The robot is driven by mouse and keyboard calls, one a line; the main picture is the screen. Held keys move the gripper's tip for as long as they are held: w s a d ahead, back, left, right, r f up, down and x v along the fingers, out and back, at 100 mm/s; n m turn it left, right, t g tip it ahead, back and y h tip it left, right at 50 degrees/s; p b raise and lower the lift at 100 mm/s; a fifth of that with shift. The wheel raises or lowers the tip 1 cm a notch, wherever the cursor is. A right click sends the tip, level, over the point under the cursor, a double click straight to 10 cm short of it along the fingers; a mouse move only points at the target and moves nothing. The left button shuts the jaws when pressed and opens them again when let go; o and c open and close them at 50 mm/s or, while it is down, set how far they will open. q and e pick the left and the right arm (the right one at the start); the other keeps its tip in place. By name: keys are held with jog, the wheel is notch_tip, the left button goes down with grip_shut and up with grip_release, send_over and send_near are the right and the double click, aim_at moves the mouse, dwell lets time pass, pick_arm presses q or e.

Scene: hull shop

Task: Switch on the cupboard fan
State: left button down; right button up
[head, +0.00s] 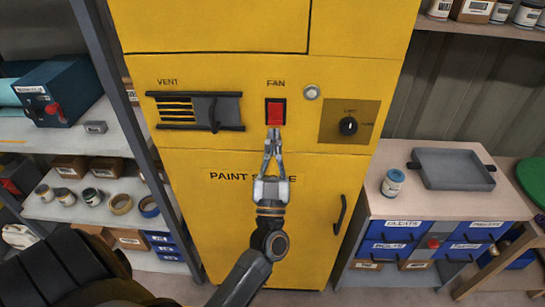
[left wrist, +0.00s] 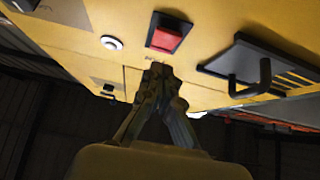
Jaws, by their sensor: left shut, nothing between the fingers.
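The yellow cupboard (head: 340,75) stands straight ahead, with "FAN" lettered above a red switch (head: 276,112) in a black frame. The red switch also shows in the left wrist view (left wrist: 165,39). My left gripper (head: 274,133) is shut and empty, its fingertips just below the switch in the head view. In the left wrist view its fingertips (left wrist: 160,68) are close to the switch's frame; I cannot tell whether they touch. The gripper covers part of the "PAINT" lettering on the door. My right gripper is not in view.
Left of the switch is a vent (head: 195,111) with a slider. Right of it are a round pale button (head: 311,92) and a black knob (head: 348,126). Shelves with tins and tapes stand left. A bench with a grey tray (head: 452,168) and a jar (head: 393,182) stands right.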

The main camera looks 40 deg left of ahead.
aim_at(275, 120)
pick_arm(q)
jog(key=shift+w+a+f, duration=0.2)
jog(key=shift+w+a, duration=0.25)
jog(key=shift+w, duration=0.3)
jog(key=shift+w+a+f, duration=0.2)
jog(key=shift+w+a, duration=0.25)
jog(key=shift+w, duration=0.25)
jog(key=b, duration=0.1)
jog(key=f+b, duration=0.1)
jog(key=shift+w+a+t+b, duration=0.2)
jog(key=shift+w+t+b, duration=0.1)
jog(key=shift+b, duration=0.05)
jog(key=shift+w+r+p, duration=0.1)
jog(key=shift+r+p, duration=0.25)
jog(key=shift+p, duration=0.05)
